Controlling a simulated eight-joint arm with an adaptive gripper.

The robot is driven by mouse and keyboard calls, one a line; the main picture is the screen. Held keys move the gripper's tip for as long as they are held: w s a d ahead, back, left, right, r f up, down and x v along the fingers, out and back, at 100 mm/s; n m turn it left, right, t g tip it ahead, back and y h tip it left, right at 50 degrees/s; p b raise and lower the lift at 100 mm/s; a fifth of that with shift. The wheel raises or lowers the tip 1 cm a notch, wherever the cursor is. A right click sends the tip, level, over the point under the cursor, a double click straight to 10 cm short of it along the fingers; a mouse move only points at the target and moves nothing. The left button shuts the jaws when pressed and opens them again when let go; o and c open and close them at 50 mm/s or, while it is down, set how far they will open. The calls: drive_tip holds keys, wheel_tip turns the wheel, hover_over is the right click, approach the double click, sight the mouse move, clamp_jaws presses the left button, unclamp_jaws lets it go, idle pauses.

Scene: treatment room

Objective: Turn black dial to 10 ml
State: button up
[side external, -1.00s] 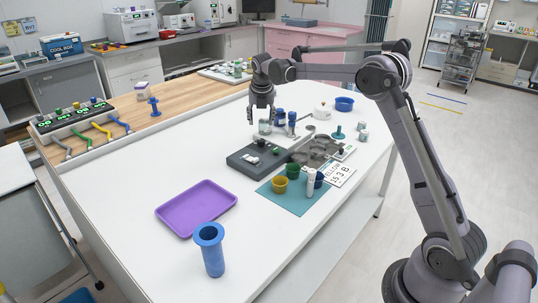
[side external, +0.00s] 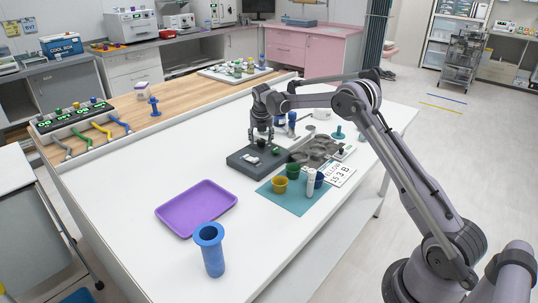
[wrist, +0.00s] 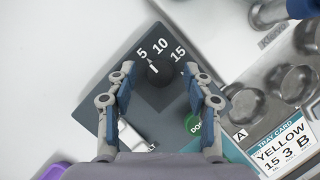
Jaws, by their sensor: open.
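The black dial (wrist: 160,72) sits on a dark grey panel box (side external: 240,165) with the marks 5, 10 and 15. Its white pointer mark (wrist: 152,66) appears to point up and left, between the 5 and the 10. In the wrist view my gripper (wrist: 160,75) is open, with one finger to the left and one to the right of the dial. Whether either finger touches it I cannot tell. In the side view my gripper (side external: 261,136) points down over the back of the box and hides the dial.
A green button (wrist: 193,124) and a white part (wrist: 133,128) are on the same box. To its right are a metal tray with round wells (wrist: 295,82) and a tray card (wrist: 285,148). A purple tray (side external: 197,208) and a blue cylinder (side external: 211,250) stand toward the front.

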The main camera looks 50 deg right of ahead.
clamp_jaws()
idle(0.4)
drive_tip(key=m+g, duration=0.1)
drive_tip(key=m, duration=0.2)
drive_tip(key=shift+w+m+h, duration=0.15)
drive_tip(key=shift+m+h, duration=0.25)
drive_tip(key=m+g, duration=0.1)
drive_tip(key=m, duration=0.1)
drive_tip(key=m+g, duration=0.1)
drive_tip(key=m, duration=0.1)
drive_tip(key=shift+w+m+h, duration=0.1)
drive_tip(key=shift+m+h, duration=0.2)
drive_tip(key=shift+m, duration=0.1)
